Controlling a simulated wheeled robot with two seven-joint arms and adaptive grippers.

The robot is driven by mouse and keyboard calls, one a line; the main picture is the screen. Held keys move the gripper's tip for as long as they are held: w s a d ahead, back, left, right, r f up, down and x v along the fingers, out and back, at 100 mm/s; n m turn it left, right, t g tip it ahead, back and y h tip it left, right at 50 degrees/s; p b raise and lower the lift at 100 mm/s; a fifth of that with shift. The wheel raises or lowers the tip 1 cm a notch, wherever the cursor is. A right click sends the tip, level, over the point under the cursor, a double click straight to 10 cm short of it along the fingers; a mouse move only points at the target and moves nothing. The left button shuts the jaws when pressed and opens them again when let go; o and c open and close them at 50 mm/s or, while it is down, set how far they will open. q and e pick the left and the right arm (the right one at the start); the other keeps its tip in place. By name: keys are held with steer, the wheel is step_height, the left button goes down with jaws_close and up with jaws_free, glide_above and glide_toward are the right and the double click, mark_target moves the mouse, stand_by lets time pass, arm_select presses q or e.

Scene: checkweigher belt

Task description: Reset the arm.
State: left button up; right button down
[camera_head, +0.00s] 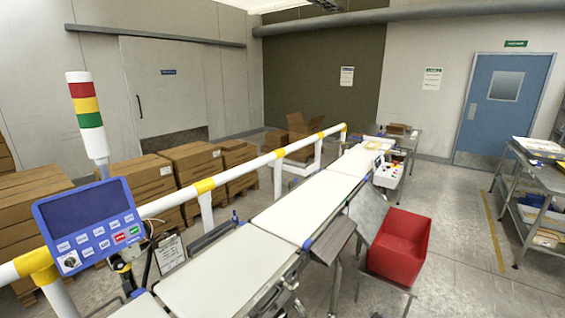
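Neither of my arms nor grippers shows in the head view. The white checkweigher belt (300,208) runs from the lower left up to the back right, in several sections, and its surface looks bare along most of its length. A blue control panel (95,222) with a dark screen and buttons stands at the left front of the belt. A signal tower (87,110) with red, yellow and green bands rises behind the panel.
A red bin (399,246) stands right of the belt, below a grey chute (369,214). A white and yellow guard rail (243,172) runs along the left side, with stacked cartons (190,160) behind. A metal table (542,160) stands far right. Floor between bin and table is clear.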

steer(key=s+a+f+m+g+b, duration=0.1)
steer(key=s+a+f+m+g, duration=0.1)
steer(key=s+f, duration=1.05)
steer(key=s+a+f+m+g, duration=0.25)
steer(key=s+f, duration=0.75)
steer(key=s, duration=0.5)
steer(key=s+a+f+g, duration=0.1)
steer(key=s+a+f, duration=0.1)
steer(key=s, duration=0.9)
steer(key=s+a+f+g, duration=0.2)
steer(key=s+a+f, duration=0.1)
steer(key=s, duration=0.9)
steer(key=s+a+f+g+y+b, duration=0.1)
steer(key=s+f, duration=0.3)
steer(key=s, duration=0.8)
steer(key=shift+a+m, duration=0.35)
steer(key=shift+a, duration=0.4)
steer(key=shift+w+f+g, duration=0.1)
steer(key=shift+w+g, duration=0.05)
steer(key=shift+g, duration=0.1)
